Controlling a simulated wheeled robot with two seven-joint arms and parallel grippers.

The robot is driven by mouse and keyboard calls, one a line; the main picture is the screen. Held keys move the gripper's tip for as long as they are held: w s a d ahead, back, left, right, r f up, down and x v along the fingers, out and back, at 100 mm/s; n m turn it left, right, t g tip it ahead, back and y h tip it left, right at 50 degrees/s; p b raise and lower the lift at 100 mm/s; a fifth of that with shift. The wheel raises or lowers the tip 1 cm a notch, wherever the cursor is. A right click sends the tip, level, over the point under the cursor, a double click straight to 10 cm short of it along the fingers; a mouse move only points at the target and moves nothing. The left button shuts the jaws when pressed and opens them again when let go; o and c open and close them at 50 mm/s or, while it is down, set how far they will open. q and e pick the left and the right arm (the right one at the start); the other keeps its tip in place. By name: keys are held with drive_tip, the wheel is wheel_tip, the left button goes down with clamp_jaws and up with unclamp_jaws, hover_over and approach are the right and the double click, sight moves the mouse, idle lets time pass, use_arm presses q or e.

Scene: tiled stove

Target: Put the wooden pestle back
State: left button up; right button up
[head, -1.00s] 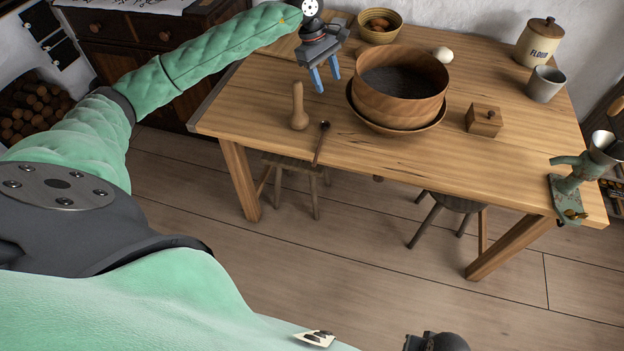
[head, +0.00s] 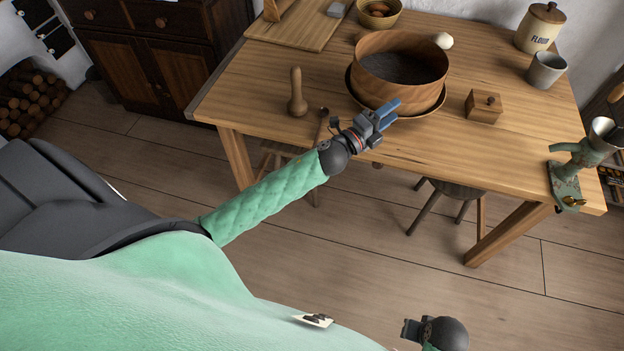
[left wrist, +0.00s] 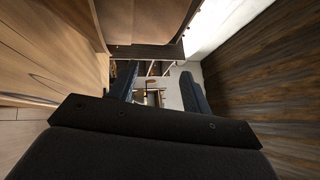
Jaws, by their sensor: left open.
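The wooden pestle (head: 297,97) stands upright on the table, left of the large wooden bowl (head: 402,82), and apart from it. The bowl sits on a wider wooden dish (head: 432,107). My left gripper (head: 392,108) is open and empty at the front of the bowl and dish, its blue fingers pointing right; I cannot tell whether it touches them. In the left wrist view its two dark fingers (left wrist: 158,88) stand apart with nothing held between them. My right gripper (head: 411,330) shows only in part at the bottom; its jaws cannot be made out.
A wooden spoon (head: 325,112) lies beside the pestle, partly hidden by my left arm. A small wooden box (head: 483,107), grey cup (head: 545,70), flour jar (head: 540,28) and clamped grinder (head: 577,165) are to the right. A cutting board (head: 297,25) lies behind.

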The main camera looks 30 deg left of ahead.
use_arm(q)
drive_tip(key=s+a+f+n+g+y, duration=0.2)
drive_tip(key=s+f+n+g+y, duration=0.25)
drive_tip(key=s+f+n, duration=0.5)
drive_tip(key=s+a+f+n+g+y, duration=0.3)
drive_tip(key=s+f+n+y, duration=0.3)
drive_tip(key=f, duration=0.6)
drive_tip(key=s+d+f+n+g+h, duration=0.1)
drive_tip(key=s+f+g, duration=0.4)
drive_tip(key=s, duration=0.5)
drive_tip(key=s+d+f+n+g+h, duration=0.2)
drive_tip(key=s+d+f+n+g, duration=0.1)
drive_tip(key=s, duration=0.8)
wheel_tip(320, 180, down, 2)
drive_tip(key=shift+s+f+n+g, duration=0.15)
drive_tip(key=shift+s+n+g, duration=0.15)
drive_tip(key=shift+n+g, duration=0.75)
